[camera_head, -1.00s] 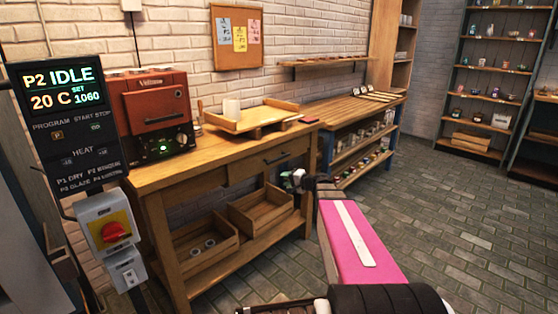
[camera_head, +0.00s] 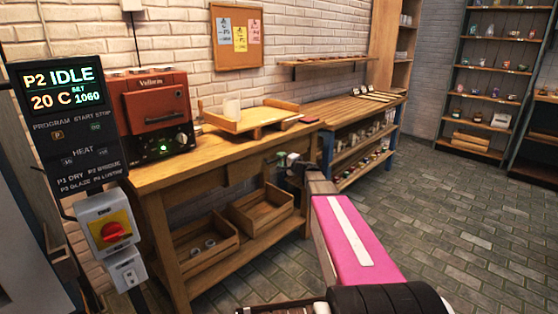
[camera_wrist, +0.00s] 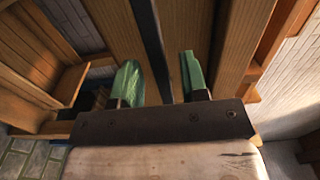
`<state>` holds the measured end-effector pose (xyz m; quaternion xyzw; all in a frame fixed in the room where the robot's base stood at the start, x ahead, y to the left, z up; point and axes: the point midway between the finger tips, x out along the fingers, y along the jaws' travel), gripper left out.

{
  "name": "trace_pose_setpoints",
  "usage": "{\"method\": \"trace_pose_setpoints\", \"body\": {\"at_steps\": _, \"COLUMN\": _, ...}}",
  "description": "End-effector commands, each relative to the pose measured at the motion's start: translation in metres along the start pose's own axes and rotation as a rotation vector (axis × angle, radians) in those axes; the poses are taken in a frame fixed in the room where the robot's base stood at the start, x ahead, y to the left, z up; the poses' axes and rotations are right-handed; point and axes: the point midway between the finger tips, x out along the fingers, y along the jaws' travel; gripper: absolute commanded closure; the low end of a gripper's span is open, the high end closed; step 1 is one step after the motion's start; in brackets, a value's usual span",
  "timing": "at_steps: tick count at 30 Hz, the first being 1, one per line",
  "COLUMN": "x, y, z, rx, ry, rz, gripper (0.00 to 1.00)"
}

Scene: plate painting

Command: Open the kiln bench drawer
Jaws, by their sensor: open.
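The wooden kiln bench (camera_head: 185,174) stands left of centre in the head view. Its drawer looks closed, and the front is mostly hidden there by my gripper (camera_head: 287,158). In the wrist view the drawer front (camera_wrist: 187,28) is close and carries a long dark bar handle (camera_wrist: 152,40). My gripper (camera_wrist: 159,66) is open, with one green finger on each side of the handle. A gap shows between the handle and each finger, so it is not gripped.
A red kiln (camera_head: 152,112) and a wooden tray (camera_head: 217,122) stand on the bench top. Two open wooden boxes (camera_head: 262,209) sit on its lower shelf. A control panel (camera_head: 65,115) stands at the left. The brick floor (camera_head: 480,235) at the right is clear.

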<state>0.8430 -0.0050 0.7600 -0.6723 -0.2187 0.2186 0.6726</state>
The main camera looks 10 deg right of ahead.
Motion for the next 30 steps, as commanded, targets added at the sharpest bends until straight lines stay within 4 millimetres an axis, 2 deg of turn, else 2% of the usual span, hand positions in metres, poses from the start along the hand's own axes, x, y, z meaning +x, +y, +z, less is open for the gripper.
{"method": "trace_pose_setpoints", "body": {"at_steps": 4, "x": 0.012, "y": 0.0, "z": -0.001, "rx": 0.0, "ry": 0.001, "rz": 0.0, "gripper": 0.6}}
{"method": "trace_pose_setpoints", "body": {"at_steps": 14, "x": 0.015, "y": 0.0, "z": 0.0, "rx": 0.0, "ry": 0.001, "rz": 0.0, "gripper": 0.6}}
{"method": "trace_pose_setpoints", "body": {"at_steps": 15, "x": 0.015, "y": 0.0, "z": 0.0, "rx": 0.0, "ry": 0.001, "rz": 0.0, "gripper": 0.66}}
{"method": "trace_pose_setpoints", "body": {"at_steps": 17, "x": 0.015, "y": 0.0, "z": 0.0, "rx": 0.0, "ry": 0.001, "rz": 0.0, "gripper": 0.86}}
{"method": "trace_pose_setpoints", "body": {"at_steps": 18, "x": 0.015, "y": 0.0, "z": 0.0, "rx": 0.0, "ry": 0.001, "rz": 0.0, "gripper": 0.99}}
{"method": "trace_pose_setpoints", "body": {"at_steps": 26, "x": 0.012, "y": 0.0, "z": 0.0, "rx": 0.0, "ry": 0.001, "rz": 0.001, "gripper": 1.0}}
{"method": "trace_pose_setpoints", "body": {"at_steps": 30, "x": 0.001, "y": 0.0, "z": 0.001, "rx": 0.0, "ry": 0.001, "rz": 0.001, "gripper": 1.0}}
